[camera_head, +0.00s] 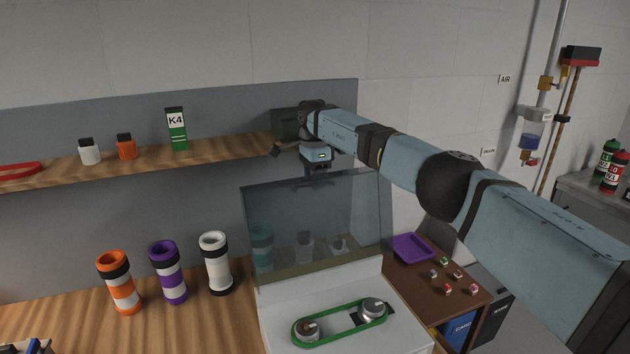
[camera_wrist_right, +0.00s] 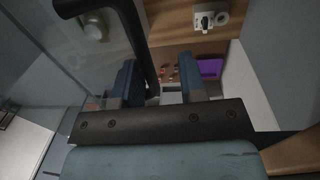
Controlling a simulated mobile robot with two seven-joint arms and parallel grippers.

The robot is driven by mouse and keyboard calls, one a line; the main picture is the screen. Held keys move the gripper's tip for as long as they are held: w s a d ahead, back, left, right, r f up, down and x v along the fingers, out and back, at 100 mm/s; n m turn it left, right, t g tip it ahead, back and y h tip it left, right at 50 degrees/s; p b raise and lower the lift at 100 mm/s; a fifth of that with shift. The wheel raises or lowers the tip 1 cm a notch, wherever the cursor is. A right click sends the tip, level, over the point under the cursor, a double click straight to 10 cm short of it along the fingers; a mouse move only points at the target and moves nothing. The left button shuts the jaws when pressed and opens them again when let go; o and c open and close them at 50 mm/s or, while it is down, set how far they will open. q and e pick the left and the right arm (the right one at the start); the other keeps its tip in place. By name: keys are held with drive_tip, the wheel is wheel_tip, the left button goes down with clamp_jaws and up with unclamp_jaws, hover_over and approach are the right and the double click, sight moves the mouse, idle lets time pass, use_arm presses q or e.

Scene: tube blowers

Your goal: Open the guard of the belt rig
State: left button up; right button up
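The belt rig (camera_head: 350,285) is a white box with a green belt (camera_head: 340,322) around two pulleys. Its clear guard (camera_head: 320,220) stands up at the rear, and the belt is uncovered in the head view. My right gripper (camera_head: 316,170) is at the guard's top edge, pointing down. In the right wrist view, a black handle bar (camera_wrist_right: 141,45) runs down to between the two blue fingers of the gripper (camera_wrist_right: 160,88). The fingers are apart, with a gap beside the bar. The bar lies close to the left finger; I cannot tell whether it touches. My left gripper is out of view.
A wooden shelf (camera_head: 130,169) with small bottles and a green K4 box (camera_head: 176,129) runs behind the guard. Orange, purple and white tubes (camera_head: 168,272) stand left of the rig. A brown table (camera_head: 425,285) with a purple tray (camera_head: 412,247) is to the right.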

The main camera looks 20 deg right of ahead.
wheel_tip(320, 180, up, 14)
drive_tip(key=p, duration=0.3)
drive_tip(key=shift+w+f, duration=0.25)
